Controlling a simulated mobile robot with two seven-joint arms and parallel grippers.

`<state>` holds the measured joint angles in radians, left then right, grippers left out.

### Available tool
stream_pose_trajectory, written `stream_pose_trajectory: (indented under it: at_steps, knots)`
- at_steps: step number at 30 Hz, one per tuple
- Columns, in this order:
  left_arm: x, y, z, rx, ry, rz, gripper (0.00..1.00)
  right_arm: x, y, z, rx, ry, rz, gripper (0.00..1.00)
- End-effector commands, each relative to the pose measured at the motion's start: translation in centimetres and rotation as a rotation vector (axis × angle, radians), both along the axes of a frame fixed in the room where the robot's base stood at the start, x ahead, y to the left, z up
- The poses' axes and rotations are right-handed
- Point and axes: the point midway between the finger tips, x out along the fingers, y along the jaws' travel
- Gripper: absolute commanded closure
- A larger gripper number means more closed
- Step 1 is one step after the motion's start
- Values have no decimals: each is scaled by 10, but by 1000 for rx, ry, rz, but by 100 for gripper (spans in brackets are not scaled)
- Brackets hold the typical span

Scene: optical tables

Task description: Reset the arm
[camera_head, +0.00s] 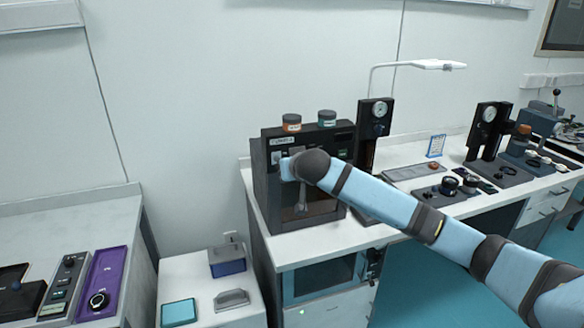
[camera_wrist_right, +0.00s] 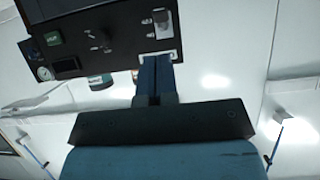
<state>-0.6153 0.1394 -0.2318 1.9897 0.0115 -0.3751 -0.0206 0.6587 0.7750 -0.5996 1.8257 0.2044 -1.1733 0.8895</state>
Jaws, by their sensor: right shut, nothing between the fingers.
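My right arm reaches in from the right in the head view. Its gripper (camera_head: 287,168) is at the upper left of the front of a black box-shaped machine (camera_head: 265,205) on the white bench. In the right wrist view the blue fingers (camera_wrist_right: 156,68) are shut together with nothing between them. Their tips are at a small white-edged fitting (camera_wrist_right: 163,56) on the machine's dark panel (camera_wrist_right: 110,25); whether they touch it I cannot tell. My arm hides part of the machine's front. My left gripper is in neither view.
Two jars, one orange-banded (camera_head: 291,122) and one green (camera_head: 327,118), stand on the machine. A gauge stand (camera_head: 375,120) and a white lamp (camera_head: 440,65) are beside it. A low white table (camera_head: 185,265) stands at left. The floor at right is open.

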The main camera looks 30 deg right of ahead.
Motion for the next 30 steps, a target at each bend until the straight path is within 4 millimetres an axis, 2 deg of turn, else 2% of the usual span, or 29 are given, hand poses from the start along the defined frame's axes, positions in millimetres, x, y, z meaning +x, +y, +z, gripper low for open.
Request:
stream_pose_trajectory:
  at_steps: [9,11,13,17,20,24,26,30]
  knots:
    - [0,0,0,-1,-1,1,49,0,1,-1,0,1,2,100]
    - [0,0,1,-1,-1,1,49,-2,5,-8,1,7,13,100]
    - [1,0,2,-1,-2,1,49,-6,15,-24,1,19,45,100]
    - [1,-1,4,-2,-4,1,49,-28,51,-80,8,58,154,100]
    - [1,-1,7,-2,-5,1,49,-56,83,-131,19,82,253,100]
    - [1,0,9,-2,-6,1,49,-106,122,-193,38,98,367,100]
    - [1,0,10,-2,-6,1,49,-129,136,-216,46,99,405,100]
    - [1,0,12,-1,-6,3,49,-189,162,-262,63,97,468,100]
